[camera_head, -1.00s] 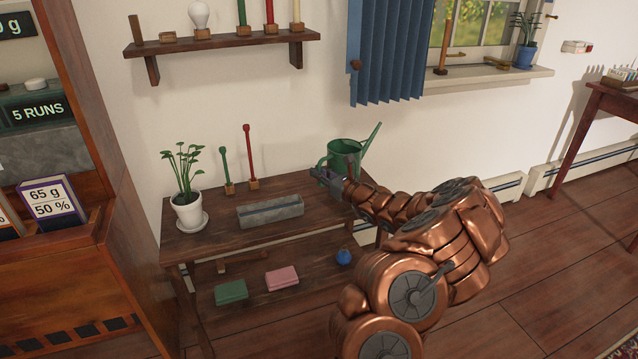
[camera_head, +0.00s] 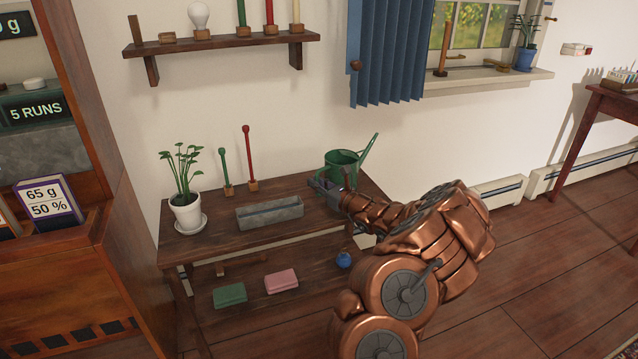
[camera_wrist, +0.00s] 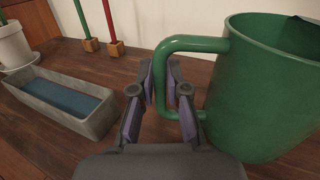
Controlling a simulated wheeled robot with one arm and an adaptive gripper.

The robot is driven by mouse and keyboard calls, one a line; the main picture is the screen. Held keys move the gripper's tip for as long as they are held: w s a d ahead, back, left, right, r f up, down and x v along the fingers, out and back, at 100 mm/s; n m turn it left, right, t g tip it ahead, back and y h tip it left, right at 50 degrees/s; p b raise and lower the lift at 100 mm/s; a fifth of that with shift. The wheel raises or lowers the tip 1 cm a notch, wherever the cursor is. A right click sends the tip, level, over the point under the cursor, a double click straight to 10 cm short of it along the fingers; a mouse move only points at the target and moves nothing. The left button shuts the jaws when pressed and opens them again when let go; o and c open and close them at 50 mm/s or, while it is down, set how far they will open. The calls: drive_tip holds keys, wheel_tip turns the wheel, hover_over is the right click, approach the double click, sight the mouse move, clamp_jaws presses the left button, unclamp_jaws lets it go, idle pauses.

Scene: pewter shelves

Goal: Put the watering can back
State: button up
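The green watering can (camera_head: 343,158) is at the right end of the wooden table, upright, with its spout pointing up and right. My gripper (camera_head: 325,186) is at the can's near left side. In the wrist view my gripper (camera_wrist: 163,88) has its two fingers on either side of the upright part of the can's handle (camera_wrist: 180,45), closed around it. The can's body (camera_wrist: 262,90) fills the right of that view. Its base is partly hidden by my gripper, so I cannot tell whether it touches the tabletop.
A grey trough (camera_head: 270,213) with a blue inside stands left of the can. Green (camera_head: 225,170) and red (camera_head: 248,155) sticks in wooden blocks stand behind it. A potted plant (camera_head: 186,210) is at the left end. The lower shelf holds green (camera_head: 230,294) and pink (camera_head: 281,281) blocks and a blue bulb-like object (camera_head: 343,260).

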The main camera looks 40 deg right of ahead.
drive_tip(key=o, duration=0.4)
drive_tip(key=shift+c, duration=0.2)
drive_tip(key=shift+s+r, duration=0.1)
drive_tip(key=shift+s, duration=0.05)
drive_tip(key=s, duration=0.3)
drive_tip(key=s+p, duration=0.1)
drive_tip(key=s, duration=0.2)
drive_tip(key=s+p, duration=0.1)
drive_tip(key=s, duration=0.2)
drive_tip(key=shift+s+d, duration=0.25)
drive_tip(key=shift+d, duration=0.1)
drive_tip(key=shift+s, duration=1.1)
